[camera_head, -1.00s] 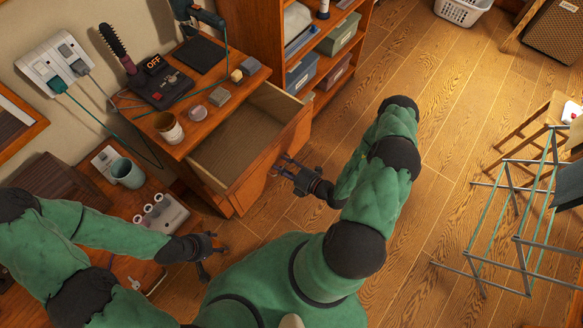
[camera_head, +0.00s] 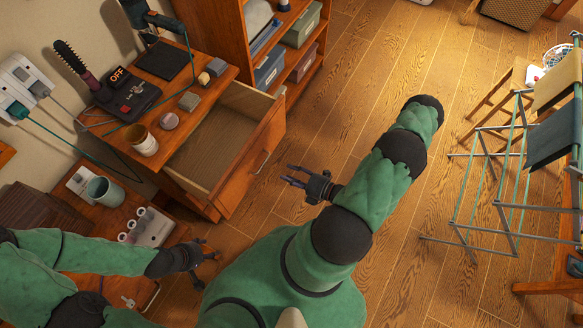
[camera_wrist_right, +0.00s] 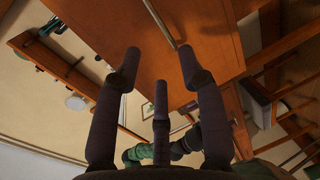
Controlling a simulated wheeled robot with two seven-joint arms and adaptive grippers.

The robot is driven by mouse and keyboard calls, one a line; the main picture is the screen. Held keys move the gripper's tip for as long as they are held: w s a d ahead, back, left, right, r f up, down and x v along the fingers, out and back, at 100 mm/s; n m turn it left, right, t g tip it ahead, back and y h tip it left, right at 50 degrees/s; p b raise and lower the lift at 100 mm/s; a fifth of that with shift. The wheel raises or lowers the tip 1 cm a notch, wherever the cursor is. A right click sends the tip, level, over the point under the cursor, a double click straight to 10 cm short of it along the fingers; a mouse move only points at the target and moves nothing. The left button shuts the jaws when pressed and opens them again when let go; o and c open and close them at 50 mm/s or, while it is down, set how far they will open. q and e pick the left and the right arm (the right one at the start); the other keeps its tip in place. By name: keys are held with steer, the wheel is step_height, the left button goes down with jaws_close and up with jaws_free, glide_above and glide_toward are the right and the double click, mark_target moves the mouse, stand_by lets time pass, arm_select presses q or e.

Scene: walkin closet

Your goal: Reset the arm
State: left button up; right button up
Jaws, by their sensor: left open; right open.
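My right gripper (camera_head: 300,181) is open and empty, held over the wood floor just right of the open drawer (camera_head: 240,165). It is apart from the drawer's bar handle (camera_head: 262,162). In the right wrist view, the open fingers (camera_wrist_right: 158,75) show with nothing between them, and the wooden drawer front (camera_wrist_right: 160,70) and its metal handle (camera_wrist_right: 158,22) lie beyond them. My left gripper (camera_head: 208,262) is open and empty at the lower left, beside the low table with the grey three-knob box (camera_head: 148,228).
The dresser top (camera_head: 190,105) holds a cup (camera_head: 141,139), a black device with an OFF sign (camera_head: 125,97) and small blocks. A shelf (camera_head: 290,60) stands behind. A metal drying rack (camera_head: 490,200) is at right. The floor (camera_head: 390,100) between is clear.

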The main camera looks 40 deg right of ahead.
stand_by(0.6)
steer(key=s+a+n+g+y, duration=0.2)
steer(key=a+n+g+y, duration=0.25)
steer(key=a+n, duration=0.3)
steer(key=s+a+n+g+y, duration=0.3)
steer(key=a+n+g+y, duration=0.15)
steer(key=a+n, duration=0.3)
steer(key=s+a+f+n+g+h, duration=0.25)
steer(key=s+n+g, duration=0.55)
steer(key=n, duration=0.4)
steer(key=w+a+f+n+t+h+b, duration=0.1)
steer(key=w+n+h, duration=0.7)
steer(key=n, duration=1.2)
steer(key=w+f+t, duration=0.1)
steer(key=w, duration=0.3)
steer(key=shift+f+n+t+b, duration=0.15)
steer(key=shift+n+t+b, duration=0.15)
